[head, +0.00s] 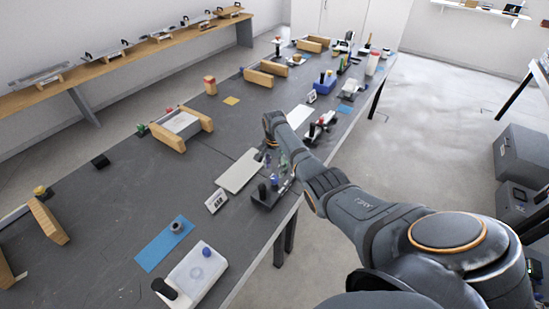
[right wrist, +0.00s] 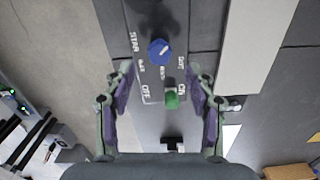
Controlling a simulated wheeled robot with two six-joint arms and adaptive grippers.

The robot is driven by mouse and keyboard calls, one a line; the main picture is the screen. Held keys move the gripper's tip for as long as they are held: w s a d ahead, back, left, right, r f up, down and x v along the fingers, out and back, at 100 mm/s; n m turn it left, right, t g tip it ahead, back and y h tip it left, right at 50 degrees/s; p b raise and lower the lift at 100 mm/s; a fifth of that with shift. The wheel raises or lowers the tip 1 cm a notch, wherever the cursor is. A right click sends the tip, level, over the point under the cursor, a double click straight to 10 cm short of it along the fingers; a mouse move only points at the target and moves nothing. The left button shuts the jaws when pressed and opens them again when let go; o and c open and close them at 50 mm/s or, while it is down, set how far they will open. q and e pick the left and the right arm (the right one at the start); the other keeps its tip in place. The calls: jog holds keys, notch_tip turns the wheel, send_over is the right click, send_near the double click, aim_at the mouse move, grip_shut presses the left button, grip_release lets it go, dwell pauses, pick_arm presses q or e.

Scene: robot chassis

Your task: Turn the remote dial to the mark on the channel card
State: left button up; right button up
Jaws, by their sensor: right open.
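The remote (right wrist: 152,120) is a dark grey panel with white lettering, including STAR, OFF and ON. Its blue dial (right wrist: 159,51) carries a white pointer line that seems to slant to the upper right. A green knob (right wrist: 172,99) sits below it, by ON. In the head view the remote (head: 268,197) stands at the table's right edge, partly hidden by my arm. My left gripper is out of view.
A pale flat board (head: 240,171) lies just behind the card. A white box with a blue knob (head: 195,272) and a blue mat (head: 165,243) are nearer. Wooden blocks (head: 180,127) and more devices line the table. Its left middle is mostly clear.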

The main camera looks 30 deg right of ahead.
aim_at(275, 178)
notch_tip(275, 178, up, 7)
jog(key=shift+f, duration=0.2)
dwell(0.5)
